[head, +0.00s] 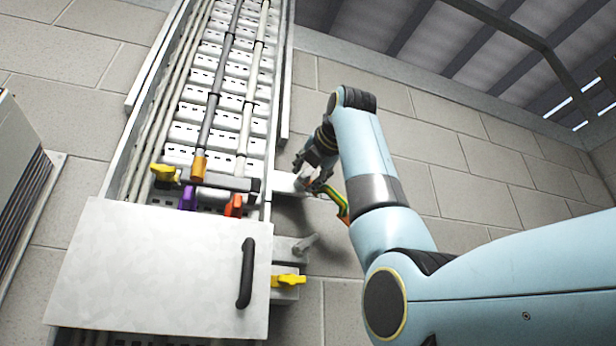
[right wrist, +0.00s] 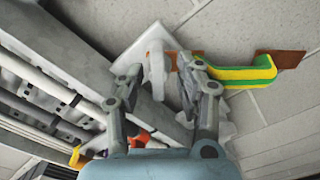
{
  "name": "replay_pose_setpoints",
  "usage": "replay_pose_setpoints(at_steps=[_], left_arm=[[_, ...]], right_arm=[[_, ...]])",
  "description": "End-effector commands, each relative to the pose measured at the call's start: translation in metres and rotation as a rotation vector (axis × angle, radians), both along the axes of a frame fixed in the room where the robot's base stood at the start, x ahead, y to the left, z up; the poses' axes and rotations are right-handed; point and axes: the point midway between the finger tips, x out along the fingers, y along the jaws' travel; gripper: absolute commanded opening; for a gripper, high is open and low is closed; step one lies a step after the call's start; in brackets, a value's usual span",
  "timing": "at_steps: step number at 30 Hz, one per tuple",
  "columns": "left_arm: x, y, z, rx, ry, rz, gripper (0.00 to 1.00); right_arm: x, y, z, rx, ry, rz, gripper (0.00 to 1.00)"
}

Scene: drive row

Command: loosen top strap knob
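The top strap knob (right wrist: 158,75) is a pale grey winged piece in front of a white bracket plate (right wrist: 137,48) in the right wrist view. My right gripper (right wrist: 162,78) is open, with its fingers on either side of the knob; firm contact cannot be told. A green and yellow strap (right wrist: 240,76) with copper-brown ends runs right from behind the right finger. In the head view my right gripper (head: 308,170) is at the upper bracket and hides the knob; the strap (head: 338,200) hangs beside it. My left gripper is out of view.
A lower bracket with a grey knob (head: 304,244) and a yellow handle (head: 289,280) sit below. Left are a yellow handle (head: 165,173), a purple one (head: 188,199), an orange one (head: 233,205) and a pale door (head: 160,265) with a black pull (head: 246,272).

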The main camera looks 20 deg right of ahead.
Motion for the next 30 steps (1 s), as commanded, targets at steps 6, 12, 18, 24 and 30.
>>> replay_pose_setpoints(at_steps=[6, 12, 18, 24, 30], left_arm=[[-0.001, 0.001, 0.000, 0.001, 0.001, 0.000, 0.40], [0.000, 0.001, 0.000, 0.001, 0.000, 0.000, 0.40], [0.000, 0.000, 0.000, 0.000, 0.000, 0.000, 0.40], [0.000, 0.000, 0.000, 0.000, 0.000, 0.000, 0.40], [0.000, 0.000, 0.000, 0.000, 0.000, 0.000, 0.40]], right_arm=[[-0.001, 0.000, 0.002, 0.001, -0.005, 0.000, 0.36], [-0.023, 0.000, 0.003, 0.001, -0.010, 0.001, 0.36], [-0.068, -0.002, 0.003, 0.001, -0.009, 0.000, 0.36], [-0.105, -0.004, 0.002, 0.001, -0.005, 0.000, 0.36], [-0.119, -0.004, 0.001, 0.000, -0.003, 0.000, 0.36]])
